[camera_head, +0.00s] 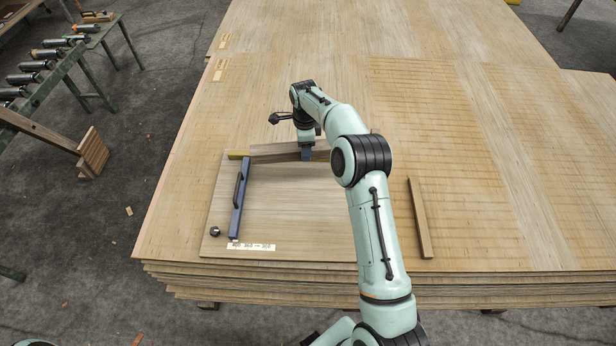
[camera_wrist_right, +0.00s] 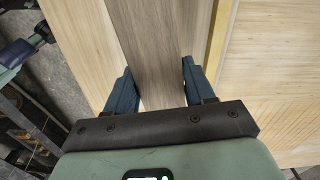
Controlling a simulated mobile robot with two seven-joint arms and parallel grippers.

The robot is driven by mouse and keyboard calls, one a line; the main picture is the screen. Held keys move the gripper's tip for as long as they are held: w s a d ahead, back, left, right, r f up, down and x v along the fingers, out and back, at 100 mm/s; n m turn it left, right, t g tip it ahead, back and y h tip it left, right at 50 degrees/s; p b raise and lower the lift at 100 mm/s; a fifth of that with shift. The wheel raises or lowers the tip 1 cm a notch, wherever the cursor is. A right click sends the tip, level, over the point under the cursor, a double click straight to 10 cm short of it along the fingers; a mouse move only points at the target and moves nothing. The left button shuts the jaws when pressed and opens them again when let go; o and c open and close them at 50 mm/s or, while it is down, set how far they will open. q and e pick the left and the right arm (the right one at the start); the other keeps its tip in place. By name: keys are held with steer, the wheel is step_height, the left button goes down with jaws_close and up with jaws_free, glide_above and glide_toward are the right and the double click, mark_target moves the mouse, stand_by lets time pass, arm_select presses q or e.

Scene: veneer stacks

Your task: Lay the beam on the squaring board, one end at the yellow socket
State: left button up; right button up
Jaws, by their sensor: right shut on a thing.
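The grey-brown beam (camera_head: 272,151) runs left to right along the far edge of the squaring board (camera_head: 290,215). Its left end appears right at the yellow socket (camera_head: 238,154); I cannot tell whether they touch. My right gripper (camera_head: 307,154) is over the beam, pointing down. In the right wrist view my right gripper (camera_wrist_right: 158,88) has its blue fingers on either side of the beam (camera_wrist_right: 160,45), shut on it. Whether the beam rests fully on the board is unclear. The beam's right part is hidden behind my arm. My left gripper is not in view.
A blue bar with a black handle (camera_head: 237,205) lies along the board's left side, with a dark ball knob (camera_head: 214,231) near it. A loose wooden strip (camera_head: 420,217) lies on the veneer stack (camera_head: 500,190) at right. A green roller stand (camera_head: 60,75) is at left.

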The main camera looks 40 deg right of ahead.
mark_target(308, 185)
steer(key=shift+w+d+r+m, duration=0.4)
steer(key=shift+d+r+m, duration=0.1)
steer(key=shift+r, duration=0.05)
steer(key=shift+d+f, duration=0.15)
steer(key=shift+f, duration=0.1)
step_height(308, 185, down, 20)
steer(key=shift+r+p, duration=0.25)
steer(key=shift+p, duration=0.1)
steer(key=shift+s, duration=0.1)
steer(key=shift+f, duration=0.15)
steer(key=o, duration=1.3)
step_height(308, 185, up, 12)
steer(key=shift+b, duration=0.45)
